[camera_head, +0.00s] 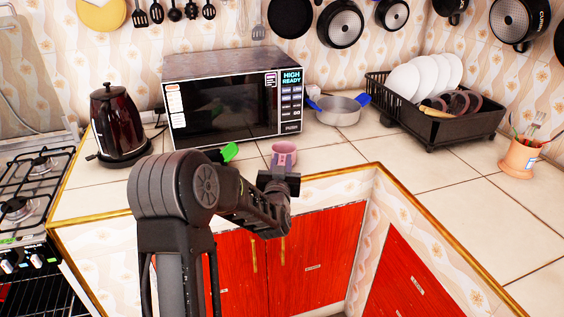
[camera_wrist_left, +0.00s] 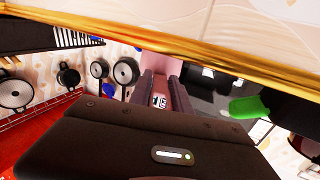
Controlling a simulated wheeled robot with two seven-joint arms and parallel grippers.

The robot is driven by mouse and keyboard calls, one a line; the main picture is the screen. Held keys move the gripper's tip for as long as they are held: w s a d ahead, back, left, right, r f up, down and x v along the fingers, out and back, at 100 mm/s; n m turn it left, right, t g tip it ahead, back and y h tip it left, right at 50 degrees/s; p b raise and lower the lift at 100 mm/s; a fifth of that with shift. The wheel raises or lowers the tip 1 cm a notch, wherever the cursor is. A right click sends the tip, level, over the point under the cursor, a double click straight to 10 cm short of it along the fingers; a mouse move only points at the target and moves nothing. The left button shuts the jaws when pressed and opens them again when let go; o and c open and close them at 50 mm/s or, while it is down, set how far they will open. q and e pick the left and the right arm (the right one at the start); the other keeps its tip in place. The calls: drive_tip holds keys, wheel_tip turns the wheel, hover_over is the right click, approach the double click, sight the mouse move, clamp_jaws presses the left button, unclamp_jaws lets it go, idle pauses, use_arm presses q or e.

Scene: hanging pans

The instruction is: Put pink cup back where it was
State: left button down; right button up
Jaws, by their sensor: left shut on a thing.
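The pink cup (camera_head: 284,155) is upright at the front edge of the counter, in front of the microwave's right part. My left gripper (camera_head: 279,178) reaches it from the front and is shut on it, hiding its lower part. I cannot tell whether the cup's base touches the counter. In the left wrist view the gripper's fingers (camera_wrist_left: 164,90) point at the cup, whose pink side (camera_wrist_left: 165,62) shows only in part beyond them. My right gripper is not in view.
A microwave (camera_head: 235,105) stands behind the cup, with a dark red kettle (camera_head: 118,125) to its left. A green-handled thing (camera_head: 230,151) lies left of the cup. A metal pan (camera_head: 338,112) and a black dish rack (camera_head: 440,132) stand right. Counter right of the cup is clear.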

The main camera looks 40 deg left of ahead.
use_arm(q)
drive_tip(key=shift+f, duration=0.15)
drive_tip(key=c, duration=1.2)
unclamp_jaws()
drive_tip(key=shift+r, duration=0.25)
drive_tip(key=b+v, duration=0.1)
drive_tip(key=v, duration=1.1)
drive_tip(key=shift+f, duration=0.1)
